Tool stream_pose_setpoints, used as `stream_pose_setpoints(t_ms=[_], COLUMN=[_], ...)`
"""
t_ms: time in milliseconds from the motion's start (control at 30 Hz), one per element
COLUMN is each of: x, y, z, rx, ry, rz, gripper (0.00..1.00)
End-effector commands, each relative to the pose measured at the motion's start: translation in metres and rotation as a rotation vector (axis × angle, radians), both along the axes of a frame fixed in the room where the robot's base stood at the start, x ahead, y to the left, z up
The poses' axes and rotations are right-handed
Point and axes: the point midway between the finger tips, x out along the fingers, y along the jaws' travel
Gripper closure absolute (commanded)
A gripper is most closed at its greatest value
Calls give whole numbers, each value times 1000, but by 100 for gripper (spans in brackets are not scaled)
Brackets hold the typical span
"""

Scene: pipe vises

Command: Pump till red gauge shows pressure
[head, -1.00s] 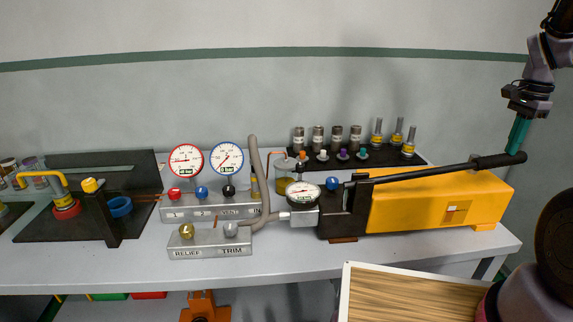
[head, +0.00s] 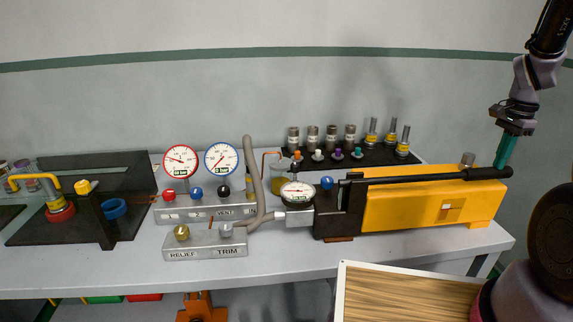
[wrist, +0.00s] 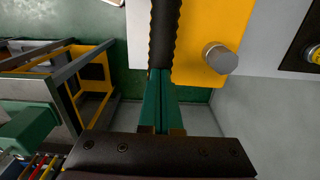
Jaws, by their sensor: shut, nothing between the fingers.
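The yellow hand pump (head: 410,212) stands on the bench at right, and its black lever (head: 420,177) lies nearly level above the body. My gripper (head: 499,165) is shut and empty, its teal fingertips pointing down at the lever's grip end. In the wrist view, the closed fingers (wrist: 160,75) meet the ribbed black grip (wrist: 164,35) and appear to touch it. The red-rimmed gauge (head: 181,161) stands at left beside the blue-rimmed gauge (head: 221,159). Its needle points to the left and slightly up; the exact reading is too small to read. A black gauge (head: 298,192) sits at the pump's front.
A valve block (head: 205,252) marked RELIEF and TRIM sits before a manifold (head: 210,213) with coloured knobs. A grey hose (head: 253,185) rises beside them. Several fittings stand on a black rack (head: 345,160). A wood-topped surface (head: 405,293) is in front.

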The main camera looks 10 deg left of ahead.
Motion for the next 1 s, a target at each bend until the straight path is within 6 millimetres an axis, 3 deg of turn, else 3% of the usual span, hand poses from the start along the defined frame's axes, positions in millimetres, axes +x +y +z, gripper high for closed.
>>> stream_pose_setpoints(t_ms=[467, 1000], x=[-1, -2], y=[-1, 7], z=[-7, 66], rx=[-1, -1], ry=[3, -1], rz=[-1, -1], gripper=[100, 100])
